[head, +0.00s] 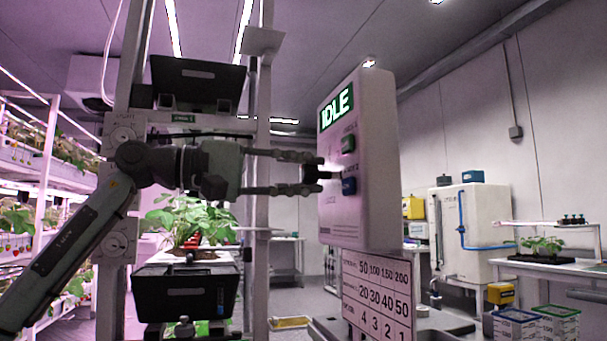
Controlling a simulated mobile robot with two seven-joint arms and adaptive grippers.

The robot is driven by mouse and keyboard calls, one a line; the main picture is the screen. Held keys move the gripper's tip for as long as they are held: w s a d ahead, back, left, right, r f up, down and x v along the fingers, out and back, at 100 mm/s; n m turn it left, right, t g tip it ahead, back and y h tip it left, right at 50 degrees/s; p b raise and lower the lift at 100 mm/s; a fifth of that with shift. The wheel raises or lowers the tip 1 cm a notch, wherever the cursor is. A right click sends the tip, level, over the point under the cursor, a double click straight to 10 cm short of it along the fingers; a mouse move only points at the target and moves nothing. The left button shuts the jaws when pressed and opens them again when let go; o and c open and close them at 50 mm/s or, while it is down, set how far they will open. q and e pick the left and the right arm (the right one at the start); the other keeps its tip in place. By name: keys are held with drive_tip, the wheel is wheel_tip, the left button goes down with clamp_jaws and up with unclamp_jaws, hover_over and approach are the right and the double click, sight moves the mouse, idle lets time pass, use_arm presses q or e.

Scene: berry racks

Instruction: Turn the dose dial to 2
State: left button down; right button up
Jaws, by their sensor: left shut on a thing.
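A pale control box (370,210) stands right of centre, its lit green display (336,107) reading IDLE. My left gripper (320,173) reaches in from the left, level, with its fingertips at the box's front face. It is shut on a small dark knob (327,174), apparently the dose dial, mostly hidden between the fingertips. The dial's pointer and its setting cannot be read. My right gripper is not in view.
A number chart (376,298) hangs below the box. At left, a metal post carries round dials (122,138) and black bins (185,292) near strawberry plants (195,220). A white tank (470,230) and a bench stand at the back right.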

use_arm(q)
drive_tip(key=c, duration=1.2)
unclamp_jaws()
drive_tip(key=v, duration=1.2)
